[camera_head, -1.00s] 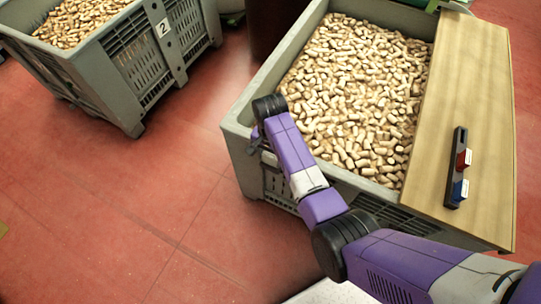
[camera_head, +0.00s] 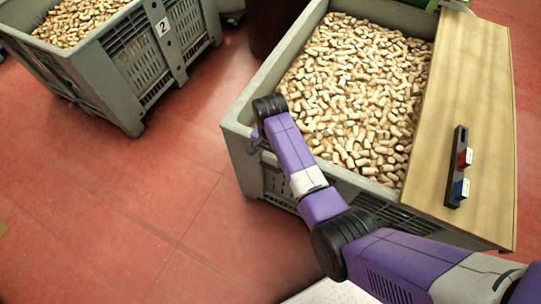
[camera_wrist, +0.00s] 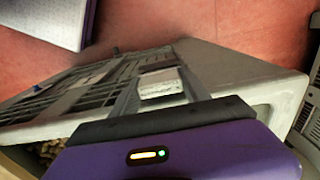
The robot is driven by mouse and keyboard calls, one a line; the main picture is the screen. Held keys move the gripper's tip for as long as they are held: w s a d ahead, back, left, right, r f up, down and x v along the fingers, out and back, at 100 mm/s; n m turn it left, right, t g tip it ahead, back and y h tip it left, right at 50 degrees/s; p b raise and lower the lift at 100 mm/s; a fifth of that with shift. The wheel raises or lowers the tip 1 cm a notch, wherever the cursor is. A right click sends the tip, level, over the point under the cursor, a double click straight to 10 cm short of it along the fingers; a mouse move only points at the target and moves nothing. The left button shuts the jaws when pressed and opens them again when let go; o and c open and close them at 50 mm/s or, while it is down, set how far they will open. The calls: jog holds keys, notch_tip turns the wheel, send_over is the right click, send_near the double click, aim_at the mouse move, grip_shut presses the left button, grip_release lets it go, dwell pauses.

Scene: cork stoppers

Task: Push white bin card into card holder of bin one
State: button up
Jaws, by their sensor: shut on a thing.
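Bin one, the large grey bin (camera_head: 240,108) full of corks, stands right of centre in the head view. Its outer wall also shows in the wrist view (camera_wrist: 245,75). My gripper (camera_head: 254,146) is at the bin's left front corner, mostly hidden behind my wrist. In the wrist view, my gripper (camera_wrist: 160,72) is shut on the white card (camera_wrist: 160,86), which lies between the fingers close to the bin's slatted wall. The card holder cannot be made out, so I cannot tell whether the card touches it.
A wooden board (camera_head: 470,90) covers the bin's right side. A black rack (camera_head: 451,180) on it holds a red card (camera_head: 464,158) and a blue card (camera_head: 461,189). Another grey bin (camera_head: 105,85), marked 2, stands at the upper left. Red floor (camera_head: 110,210) between is clear.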

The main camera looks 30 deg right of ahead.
jog(key=shift+f+b, duration=0.6)
jog(key=shift+f, duration=0.3)
dwell(0.4)
jog(key=o, duration=1.4)
jog(key=shift+r, duration=0.1)
jog(key=shift+r, duration=3.85)
